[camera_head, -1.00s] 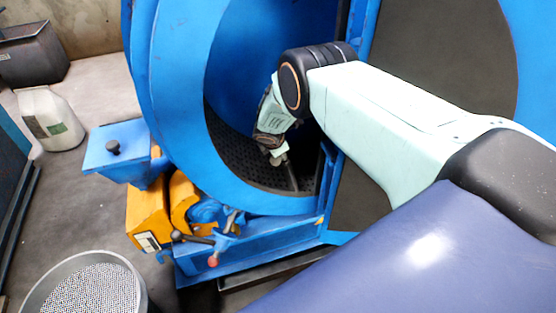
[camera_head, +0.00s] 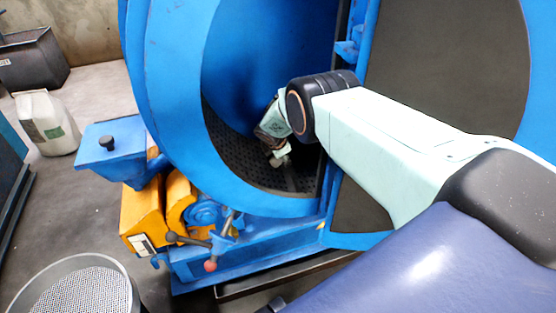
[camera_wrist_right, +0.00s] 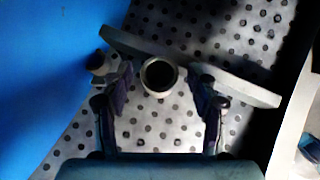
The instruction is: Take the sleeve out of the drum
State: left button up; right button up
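The blue drum (camera_head: 262,207) stands open, with a dark perforated lining inside. My right arm reaches in through its mouth, and my right gripper (camera_head: 279,160) is low inside near the lining. In the right wrist view the right gripper (camera_wrist_right: 162,98) is open, its two fingers well apart. A round hollow metal end, which looks like the sleeve (camera_wrist_right: 158,62), shows between the fingers with a gap on each side. A grey bar (camera_wrist_right: 245,89) lies behind it, and a small dark cylinder (camera_wrist_right: 97,62) sits at the left finger. My left gripper is not in view.
The drum's blue wall (camera_wrist_right: 40,70) is close on the left in the wrist view. The open door (camera_head: 440,70) stands right of the mouth. A yellow and blue machine (camera_head: 150,215), a round perforated basket (camera_head: 80,292) and a white bag (camera_head: 46,122) stand left.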

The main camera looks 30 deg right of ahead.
grip_shut()
dwell(0.4)
jog(key=shift+r, duration=0.1)
notch_tip(320, 180, up, 10)
jog(key=p, duration=0.4)
jog(key=shift+p, duration=0.3)
